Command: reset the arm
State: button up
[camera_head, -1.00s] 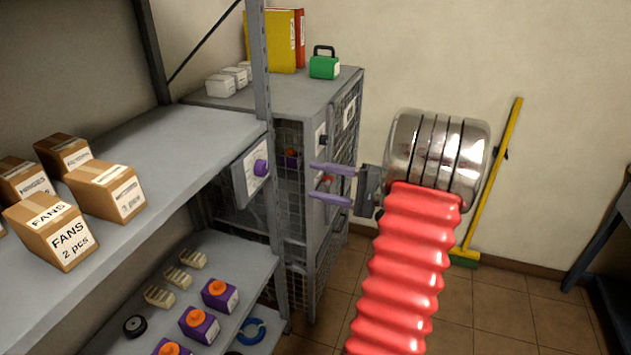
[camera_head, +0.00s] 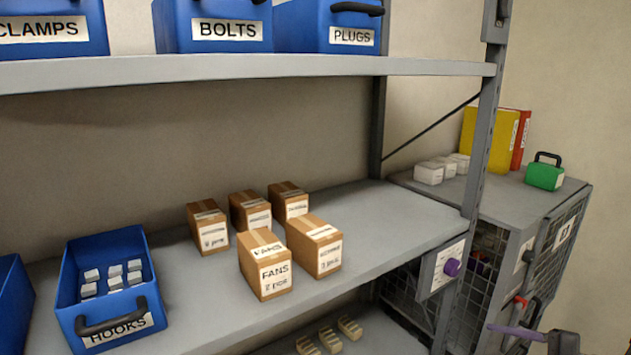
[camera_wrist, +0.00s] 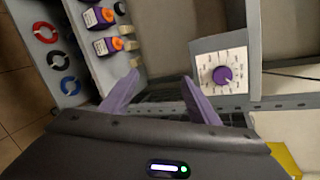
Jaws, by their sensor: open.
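My gripper (camera_wrist: 160,76) is open and empty in the wrist view, with its two purple fingers spread apart. In the head view only part of it shows at the bottom right edge, with a purple finger (camera_head: 515,332) pointing left in front of the mesh cabinet (camera_head: 575,225). The rest of my arm is out of that view. In the wrist view a white dial panel with a purple knob (camera_wrist: 222,75) is to the right of the fingers; it also shows on the rack post in the head view (camera_head: 452,267). I cannot tell the gap to it.
A grey rack shelf (camera_head: 400,225) holds several cardboard boxes (camera_head: 265,268) and a blue hooks bin (camera_head: 110,290). More blue bins (camera_head: 215,25) stand above. A green case (camera_head: 544,172) sits on the cabinet. Purple-and-orange items (camera_wrist: 107,46) and rings (camera_wrist: 57,62) lie on lower shelves.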

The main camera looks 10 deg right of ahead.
jog(key=s+a+n+g+h, duration=0.1)
jog(key=s+a+n+g, duration=0.3)
jog(key=a, duration=0.5)
jog(key=s+a+n+g+h, duration=0.1)
jog(key=a+n+g, duration=0.1)
jog(key=a+g, duration=0.5)
jog(key=s+a+r+n+t+h, duration=0.1)
jog(key=a+r+n, duration=0.4)
jog(key=a, duration=0.5)
jog(key=s+a+r+n+t+h, duration=0.2)
jog(key=a+r+n, duration=0.3)
jog(key=a, duration=0.6)
jog(key=shift+r+n+t+h, duration=0.3)
jog(key=shift+n+t+h, duration=0.35)
jog(key=shift+n, duration=0.25)
